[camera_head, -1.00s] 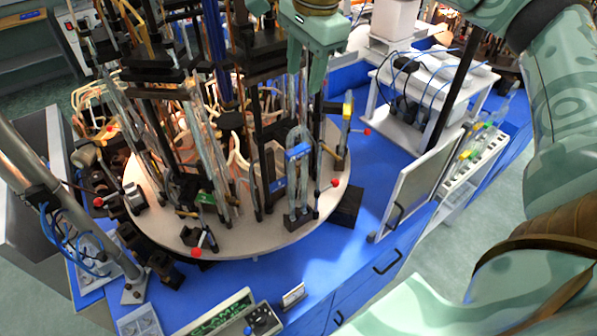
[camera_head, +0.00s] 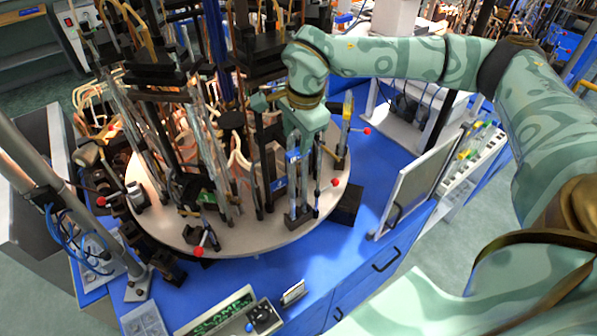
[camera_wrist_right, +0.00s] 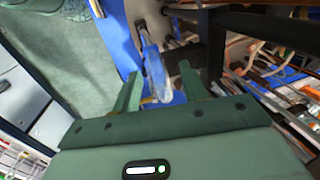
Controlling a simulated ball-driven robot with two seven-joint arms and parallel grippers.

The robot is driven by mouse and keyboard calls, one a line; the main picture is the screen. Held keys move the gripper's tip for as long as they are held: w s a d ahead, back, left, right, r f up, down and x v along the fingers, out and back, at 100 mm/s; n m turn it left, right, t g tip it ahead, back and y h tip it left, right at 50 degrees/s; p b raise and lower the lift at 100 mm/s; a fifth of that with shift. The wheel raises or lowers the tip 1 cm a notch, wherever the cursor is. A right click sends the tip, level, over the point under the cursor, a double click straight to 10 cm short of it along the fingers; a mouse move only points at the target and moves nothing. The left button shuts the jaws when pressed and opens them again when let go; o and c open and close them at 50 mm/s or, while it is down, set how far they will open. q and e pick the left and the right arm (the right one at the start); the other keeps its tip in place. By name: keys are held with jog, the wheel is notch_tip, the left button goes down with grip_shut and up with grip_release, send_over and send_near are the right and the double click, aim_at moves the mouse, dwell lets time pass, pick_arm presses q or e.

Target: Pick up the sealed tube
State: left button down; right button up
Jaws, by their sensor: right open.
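A clear glass tube with a blue band (camera_head: 293,156) stands upright in a black holder near the front right rim of the round turntable (camera_head: 260,236). In the right wrist view the tube (camera_wrist_right: 153,68) shows between and beyond the finger tips. My right gripper (camera_head: 301,143) is open and points down over the tube's top, with one finger on either side. It also shows in the right wrist view (camera_wrist_right: 160,75), with no visible grip on the tube. The gripper partly hides the tube's upper part in the head view. My left gripper is out of view.
Black posts, clamps and other glass tubes crowd the turntable left of my gripper. A red-knobbed lever (camera_head: 334,182) stands just right of the tube. A grey panel (camera_head: 418,183) and a white rack (camera_head: 470,160) stand farther right.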

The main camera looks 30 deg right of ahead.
grip_shut()
jog(key=shift+r, duration=0.15)
